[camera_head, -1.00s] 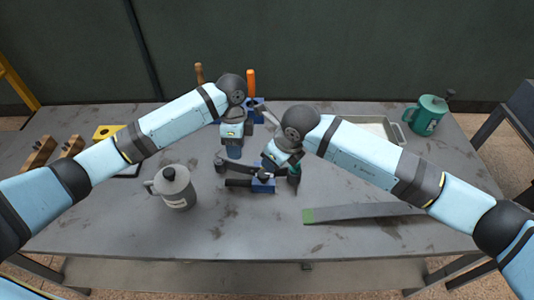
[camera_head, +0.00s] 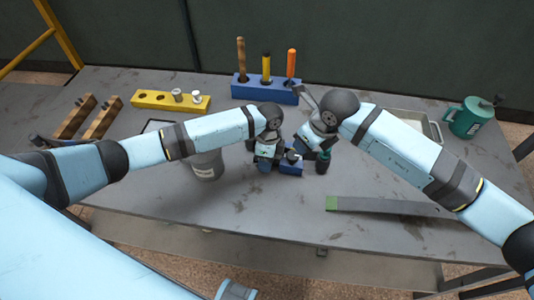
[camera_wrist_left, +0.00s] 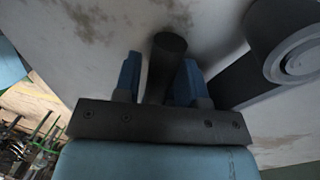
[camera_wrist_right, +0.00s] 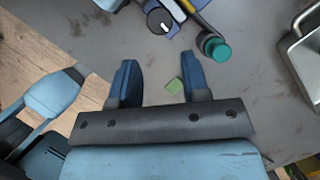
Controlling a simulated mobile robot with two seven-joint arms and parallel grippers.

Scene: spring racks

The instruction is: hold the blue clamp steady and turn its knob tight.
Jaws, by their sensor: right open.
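The blue clamp (camera_head: 291,168) lies on the grey table, partly hidden behind my grippers in the head view. In the right wrist view it shows at the top edge, with its round black knob (camera_wrist_right: 160,20) bearing a white mark. My left gripper (camera_head: 264,168) is over the clamp's left side. In the left wrist view its fingers (camera_wrist_left: 158,78) stand either side of a dark round bar (camera_wrist_left: 168,50), with a gap visible. My right gripper (camera_head: 302,156) is by the clamp's right side. Its fingers (camera_wrist_right: 160,82) are open and empty, short of the knob.
A teal-capped cylinder (camera_wrist_right: 214,48) stands close by the clamp. A grey canister (camera_head: 205,166) is behind my left forearm. A blue rack (camera_head: 265,92) with handled tools and a yellow block (camera_head: 150,98) stand at the back. A long grey strip (camera_head: 390,206) lies front right.

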